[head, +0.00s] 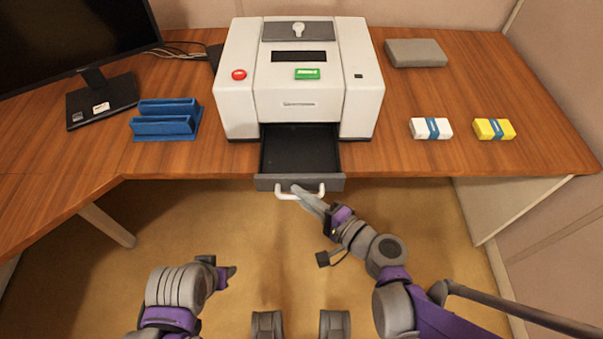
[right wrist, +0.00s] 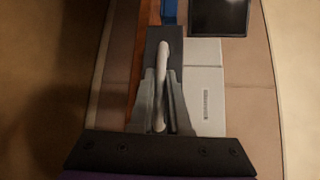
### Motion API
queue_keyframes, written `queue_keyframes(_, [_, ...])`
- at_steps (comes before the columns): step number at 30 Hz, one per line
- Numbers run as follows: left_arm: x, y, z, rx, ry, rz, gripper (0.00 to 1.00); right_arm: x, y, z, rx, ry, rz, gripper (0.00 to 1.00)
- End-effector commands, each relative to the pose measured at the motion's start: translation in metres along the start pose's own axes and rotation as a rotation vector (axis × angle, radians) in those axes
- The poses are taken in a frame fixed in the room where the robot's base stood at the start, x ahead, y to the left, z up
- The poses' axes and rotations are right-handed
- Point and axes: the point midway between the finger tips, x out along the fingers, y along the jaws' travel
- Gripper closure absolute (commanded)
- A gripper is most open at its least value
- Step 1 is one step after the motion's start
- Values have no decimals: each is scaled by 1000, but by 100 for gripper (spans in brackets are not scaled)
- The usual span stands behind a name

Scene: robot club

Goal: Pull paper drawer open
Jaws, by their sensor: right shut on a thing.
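The white and grey machine (head: 298,85) stands on the wooden desk. Its dark paper drawer (head: 300,150) is pulled out toward me past the desk's front edge and looks empty. A white bar handle (head: 285,196) is on the drawer's grey front; it also shows in the right wrist view (right wrist: 163,65). My right gripper (head: 303,193) is shut on the handle, with its fingers (right wrist: 162,98) on either side of the bar. My left gripper (head: 228,272) is low at the left, away from the desk, and I cannot tell whether its jaws are open.
On the wooden desk (head: 500,70) stand a blue rack (head: 166,122) and a monitor (head: 75,35) at left. A white pack (head: 431,128), a yellow pack (head: 494,129) and a grey block (head: 415,53) lie at right.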

Motion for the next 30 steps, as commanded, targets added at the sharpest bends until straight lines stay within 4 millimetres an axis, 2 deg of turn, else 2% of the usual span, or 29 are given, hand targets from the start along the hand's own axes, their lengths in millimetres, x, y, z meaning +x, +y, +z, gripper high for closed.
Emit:
queue_keyframes(6, [-1,0,0,0,0,0,50,-10,3,10,1,2,-1,100])
queue_keyframes(16, [-1,0,0,0,0,0,50,-10,3,10,1,3,-1,100])
queue_keyframes(17, [-1,0,0,0,0,0,50,-10,3,10,1,3,-1,80])
queue_keyframes(18, [-1,0,0,0,0,0,50,-10,3,10,1,3,-1,73])
queue_keyframes(26, [-1,0,0,0,0,0,50,-10,3,10,0,1,0,73])
queue_keyframes(30, [-3,0,-1,0,1,0,50,-17,2,9,0,3,0,73])
